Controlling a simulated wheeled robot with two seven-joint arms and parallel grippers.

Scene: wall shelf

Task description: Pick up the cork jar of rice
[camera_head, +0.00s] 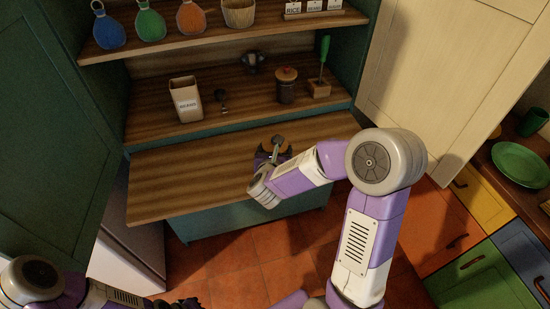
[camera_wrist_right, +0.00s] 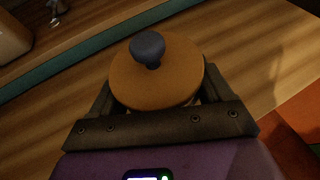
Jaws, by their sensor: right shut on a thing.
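A jar with a round cork lid and a dark knob (camera_wrist_right: 157,72) is between the fingers of my right gripper (camera_wrist_right: 155,105). The lid fills the middle of the right wrist view and hides the jar's body and contents, so I cannot see rice. In the head view the jar (camera_head: 278,147) shows small, over the lower wooden board, with my right gripper (camera_head: 270,158) shut on it. I cannot tell if its base touches the board. My left gripper (camera_head: 184,303) is barely visible as dark parts at the bottom edge; its opening is unclear.
Behind, on the middle shelf (camera_head: 150,119), stand a dark jar with a wooden lid (camera_head: 286,88), a labelled cream box (camera_head: 186,103), a scoop (camera_head: 222,100) and a green-handled tool in a wooden block (camera_head: 319,88). The lower board (camera_head: 180,180) is clear to the left.

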